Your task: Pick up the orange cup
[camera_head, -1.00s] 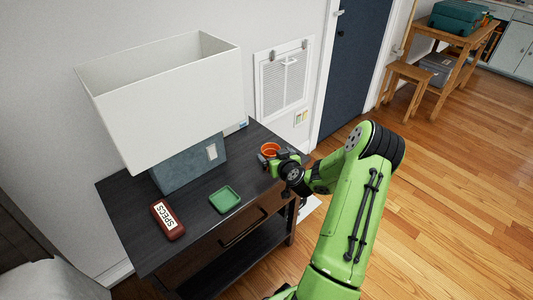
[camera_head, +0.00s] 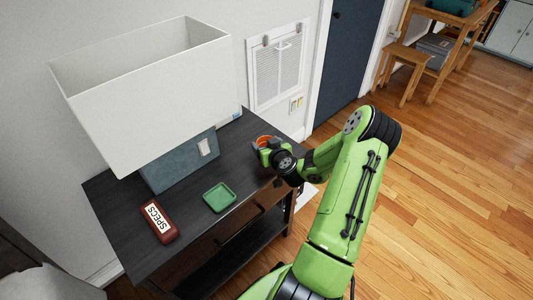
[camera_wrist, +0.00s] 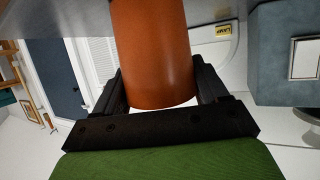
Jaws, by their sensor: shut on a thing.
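The orange cup (camera_head: 264,141) is at the right back corner of the dark desk (camera_head: 120,216), partly hidden by my gripper (camera_head: 268,152). In the wrist view the orange cup (camera_wrist: 153,50) fills the upper middle, between the two black fingers of my gripper (camera_wrist: 155,85). The fingers are shut on its sides. I cannot tell from these views whether its base touches the desk.
A large white-shaded lamp (camera_head: 150,95) with a blue-grey base (camera_head: 180,160) stands at the back left of the desk. Wooden floor (camera_head: 440,190) is open to the right.

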